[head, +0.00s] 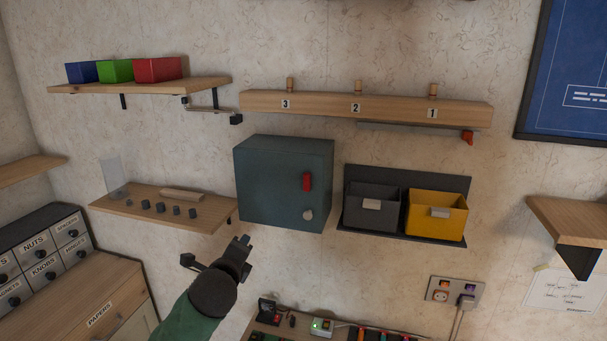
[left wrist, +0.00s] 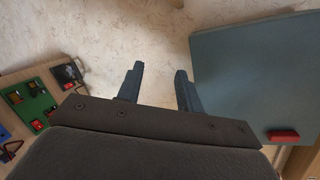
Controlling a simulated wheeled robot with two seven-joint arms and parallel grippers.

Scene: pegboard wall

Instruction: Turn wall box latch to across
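The wall box (head: 270,180) is a dark teal cabinet on the wall, with its door closed. A red latch (head: 307,182) stands upright on the right part of its front, above a pale round knob (head: 308,215). In the left wrist view the box (left wrist: 250,80) fills the right side, with the red latch (left wrist: 283,136) near its lower right. My left gripper (head: 243,244) is below the box's lower left, apart from it. In the left wrist view its two fingers (left wrist: 158,88) are apart with nothing between them. My right gripper is not in view.
A shelf (head: 165,207) with small dark pieces is left of the box. Grey (head: 371,212) and yellow (head: 436,218) bins hang to its right. A numbered peg rail (head: 390,107) is above. A bench with electrical parts (head: 322,327) lies below. The space before the box is clear.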

